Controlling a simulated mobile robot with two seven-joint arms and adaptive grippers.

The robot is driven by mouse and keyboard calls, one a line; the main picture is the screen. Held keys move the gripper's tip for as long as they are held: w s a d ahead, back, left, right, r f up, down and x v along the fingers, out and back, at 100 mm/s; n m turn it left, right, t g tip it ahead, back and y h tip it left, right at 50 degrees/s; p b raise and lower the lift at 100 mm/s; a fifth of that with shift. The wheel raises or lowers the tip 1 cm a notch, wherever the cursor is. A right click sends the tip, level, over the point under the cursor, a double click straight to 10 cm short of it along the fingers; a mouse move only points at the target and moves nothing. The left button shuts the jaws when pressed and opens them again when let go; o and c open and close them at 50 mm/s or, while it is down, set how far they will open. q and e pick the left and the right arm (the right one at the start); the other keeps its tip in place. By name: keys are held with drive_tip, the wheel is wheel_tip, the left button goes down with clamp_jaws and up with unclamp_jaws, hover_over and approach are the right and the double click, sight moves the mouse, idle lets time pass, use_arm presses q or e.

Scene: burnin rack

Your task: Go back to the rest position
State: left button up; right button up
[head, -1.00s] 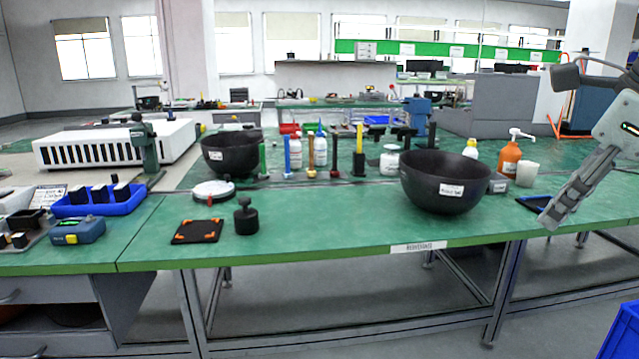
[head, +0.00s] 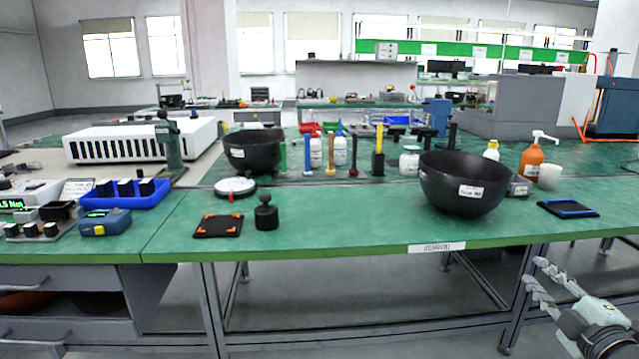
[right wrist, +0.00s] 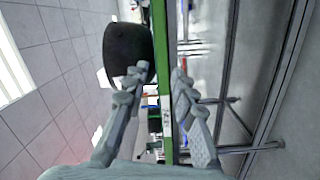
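My right gripper (head: 540,285) is at the lower right of the head view, below the bench top and in front of the table's front edge. Its two fingers are spread apart with nothing between them. In the right wrist view the fingers (right wrist: 160,85) also stand apart and empty, with the green table edge (right wrist: 160,60) beyond them. My left gripper is not in the head view.
The green bench (head: 330,225) carries two black bowls, one at the right (head: 465,190) and one at the left (head: 252,150). A black weight (head: 266,214) and a dark mat (head: 218,226) sit near the front edge. The floor before the bench is clear.

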drive_tip(key=s+f+m+g+h, duration=0.2)
drive_tip(key=s+f+m+g, duration=0.3)
drive_tip(key=f, duration=0.7)
drive_tip(key=s+f+m+g+h, duration=0.2)
drive_tip(key=s+f+m+g, duration=0.3)
drive_tip(key=f, duration=0.7)
drive_tip(key=s+a+f+m+g+y, duration=0.2)
drive_tip(key=s+a+f+g, duration=0.2)
drive_tip(key=s+a+f, duration=0.8)
drive_tip(key=s+f, duration=0.1)
drive_tip(key=s, duration=0.3)
drive_tip(key=shift+a+f+m+g+y, duration=0.3)
drive_tip(key=shift+f+m+y, duration=0.05)
drive_tip(key=shift+m+y, duration=0.05)
